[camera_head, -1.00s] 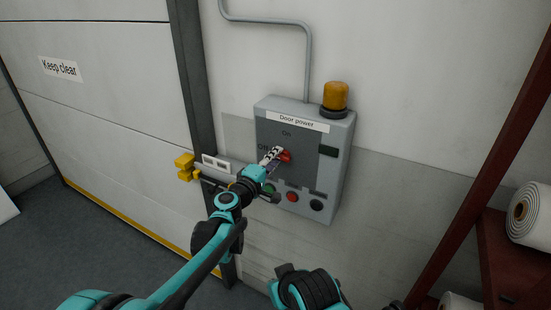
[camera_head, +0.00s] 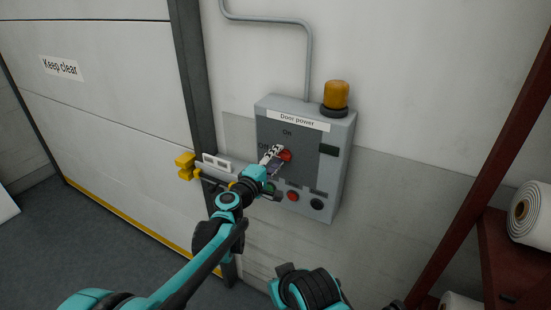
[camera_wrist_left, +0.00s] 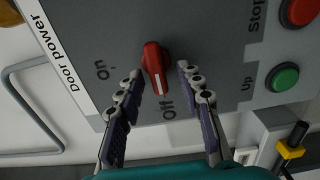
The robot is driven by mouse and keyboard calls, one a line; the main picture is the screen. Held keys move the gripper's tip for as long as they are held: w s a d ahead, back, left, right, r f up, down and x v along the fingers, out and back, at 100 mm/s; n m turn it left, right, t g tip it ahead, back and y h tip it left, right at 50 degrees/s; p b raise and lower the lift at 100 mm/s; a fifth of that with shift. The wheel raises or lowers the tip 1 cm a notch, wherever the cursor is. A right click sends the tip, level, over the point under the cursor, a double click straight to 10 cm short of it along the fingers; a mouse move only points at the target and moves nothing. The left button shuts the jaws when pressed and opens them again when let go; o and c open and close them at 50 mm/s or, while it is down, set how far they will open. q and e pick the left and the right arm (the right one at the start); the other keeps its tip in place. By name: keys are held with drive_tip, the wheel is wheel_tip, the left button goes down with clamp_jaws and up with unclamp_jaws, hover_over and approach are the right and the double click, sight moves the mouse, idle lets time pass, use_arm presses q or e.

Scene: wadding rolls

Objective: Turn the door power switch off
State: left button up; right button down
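The door power switch is a red rotary knob (camera_head: 285,155) on the front of a grey wall box (camera_head: 343,170) labelled "Door power". In the left wrist view the knob (camera_wrist_left: 155,62) has its white mark pointing at the word "Off"; "On" is to its left. My left gripper (camera_head: 271,160) is in front of the box, partly covering the "Off" label in the head view. In the left wrist view its fingers (camera_wrist_left: 160,77) are open, one on each side of the knob's marked end, with gaps visible. My right gripper is not in view.
Below the knob are green, red (camera_head: 292,196) and black (camera_head: 317,204) buttons. An amber beacon (camera_head: 335,96) tops the box. A yellow latch (camera_head: 185,167) and a "Keep clear" door (camera_head: 100,100) are at left. A rack with white rolls (camera_head: 532,214) is at right.

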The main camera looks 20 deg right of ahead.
use_arm(q)
drive_tip(key=shift+s+a, duration=0.1)
drive_tip(key=shift+a, duration=0.2)
drive_tip(key=v, duration=1.1)
drive_tip(key=shift+s, duration=0.2)
drive_tip(key=shift+a, duration=0.15)
drive_tip(key=s+a+f+m+g+y+b, duration=0.1)
drive_tip(key=s+a+f+y, duration=0.3)
drive_tip(key=a, duration=0.9)
drive_tip(key=s+a+f+m+g+y+b, duration=0.1)
drive_tip(key=s+a+f+m+y, duration=0.3)
drive_tip(key=s+a+f, duration=0.4)
drive_tip(key=s+a+f+m+g+y+b, duration=0.1)
drive_tip(key=s+a+f+m+y+b, duration=0.1)
drive_tip(key=s+a+f+y, duration=0.4)
drive_tip(key=s+a, duration=0.5)
drive_tip(key=a, duration=0.8)
drive_tip(key=shift+g, duration=0.4)
